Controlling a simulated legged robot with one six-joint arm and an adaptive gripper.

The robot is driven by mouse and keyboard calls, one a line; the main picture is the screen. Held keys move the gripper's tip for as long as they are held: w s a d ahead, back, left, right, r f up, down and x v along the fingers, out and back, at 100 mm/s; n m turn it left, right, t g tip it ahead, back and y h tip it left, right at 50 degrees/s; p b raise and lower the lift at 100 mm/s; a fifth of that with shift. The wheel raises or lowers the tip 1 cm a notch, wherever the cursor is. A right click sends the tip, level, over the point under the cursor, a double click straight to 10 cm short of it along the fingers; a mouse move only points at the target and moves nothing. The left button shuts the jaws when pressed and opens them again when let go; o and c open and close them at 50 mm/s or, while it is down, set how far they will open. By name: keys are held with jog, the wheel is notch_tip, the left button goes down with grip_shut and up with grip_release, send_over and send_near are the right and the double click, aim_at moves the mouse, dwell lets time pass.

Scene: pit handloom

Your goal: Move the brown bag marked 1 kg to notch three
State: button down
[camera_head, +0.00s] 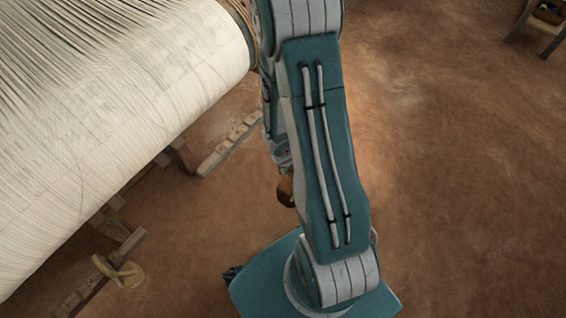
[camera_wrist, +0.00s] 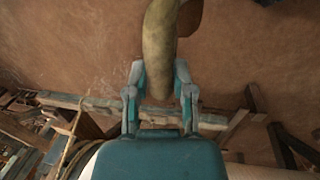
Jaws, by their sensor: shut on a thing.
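My gripper (camera_wrist: 160,82) is shut on a thick tan loop or neck (camera_wrist: 158,45) that curves up between its fingers in the wrist view. A brown body, which I take for the brown bag (camera_wrist: 189,17), shows just beyond the loop, partly cut off by the frame's top edge. In the head view the brown bag (camera_head: 286,191) hangs below my gripper, which is mostly hidden behind my arm. No weight marking is legible. A notched wooden bar (camera_head: 229,144) lies left of the bag, apart from it; its notch numbers cannot be read.
The loom's white warp roll (camera_head: 190,50) fills the upper left. A tan looped object (camera_head: 119,271) sits on another wooden bar (camera_head: 88,290) at the lower left. A wooden stand (camera_head: 540,25) is at the top right. The brown floor on the right is clear.

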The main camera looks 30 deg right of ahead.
jog(key=shift+s+d+r, duration=0.1)
jog(key=shift+s+d, duration=0.2)
jog(key=shift+s, duration=0.5)
jog(key=shift+s+d+r, duration=0.1)
jog(key=shift+s+d, duration=0.2)
jog(key=shift+s, duration=0.5)
jog(key=shift+s+d+r, duration=0.1)
jog(key=shift+s+d, duration=0.2)
jog(key=shift+s, duration=0.5)
